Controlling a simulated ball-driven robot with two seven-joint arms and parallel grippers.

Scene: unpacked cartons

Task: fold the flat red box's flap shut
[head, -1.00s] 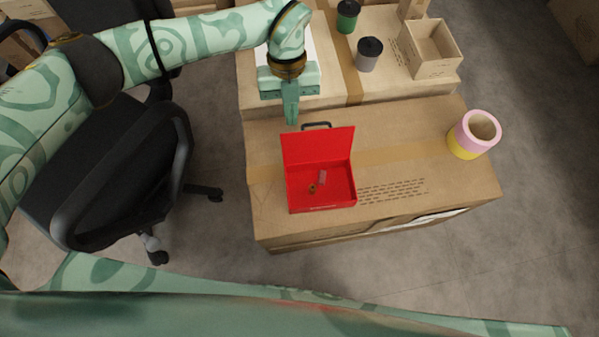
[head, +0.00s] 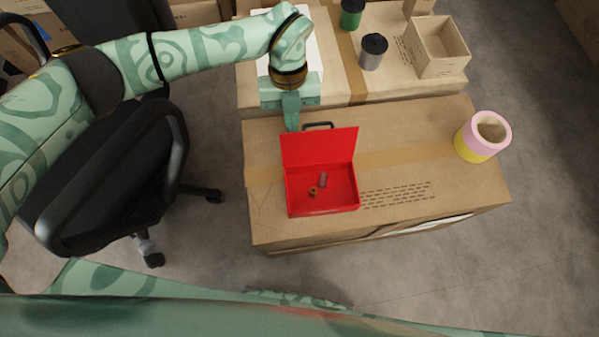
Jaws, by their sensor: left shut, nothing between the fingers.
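The flat red box (head: 322,211) lies on a large cardboard carton, with a few small items inside. Its red flap (head: 320,147) stands raised along the back edge. A dark handle shows just behind the flap. My left gripper (head: 292,127) is shut and empty, pointing down just behind the flap's upper left edge. I cannot tell whether its tip touches the flap. My right gripper is not in view.
The carton top (head: 420,150) is clear right of the box, up to a pink and yellow tape roll (head: 484,137). Behind stand a grey canister (head: 373,52), a green canister (head: 351,14) and an open wooden box (head: 440,48). A black office chair (head: 110,175) stands left.

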